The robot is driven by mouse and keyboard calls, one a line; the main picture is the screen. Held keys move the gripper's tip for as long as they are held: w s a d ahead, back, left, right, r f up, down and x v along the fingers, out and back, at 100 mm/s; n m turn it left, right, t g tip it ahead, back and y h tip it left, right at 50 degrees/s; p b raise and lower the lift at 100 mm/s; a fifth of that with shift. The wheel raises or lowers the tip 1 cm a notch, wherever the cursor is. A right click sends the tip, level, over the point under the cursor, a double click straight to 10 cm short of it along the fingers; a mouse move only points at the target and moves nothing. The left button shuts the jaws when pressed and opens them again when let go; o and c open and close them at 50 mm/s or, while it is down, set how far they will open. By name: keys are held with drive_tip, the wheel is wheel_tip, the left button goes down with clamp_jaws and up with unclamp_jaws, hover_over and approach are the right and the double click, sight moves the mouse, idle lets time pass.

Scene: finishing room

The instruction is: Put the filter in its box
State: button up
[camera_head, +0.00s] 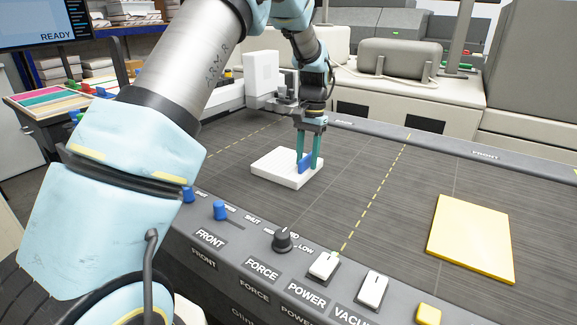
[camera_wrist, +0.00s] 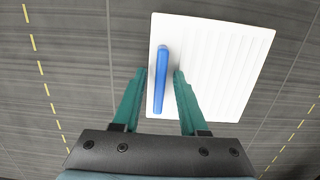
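A flat white ridged slab with a blue bar handle, which looks like the filter (camera_head: 279,168), lies on the dark grey machine bed. It also shows in the wrist view (camera_wrist: 222,70), with the blue handle (camera_wrist: 159,85) along its left side. My gripper (camera_head: 308,163) is low over the slab's right side. In the wrist view my gripper (camera_wrist: 159,73) has its two teal fingers apart, one on each side of the handle. A gap shows between the handle and the right finger. I cannot make out with certainty which thing is the filter's box.
A yellow square plate (camera_head: 471,238) lies on the bed at the right. A white upright block (camera_head: 262,72) stands behind the slab. The front control panel (camera_head: 255,262) carries knobs and switches. The bed (camera_head: 375,190) between slab and yellow plate is clear.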

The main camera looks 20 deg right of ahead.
clamp_jaws()
idle(1.2)
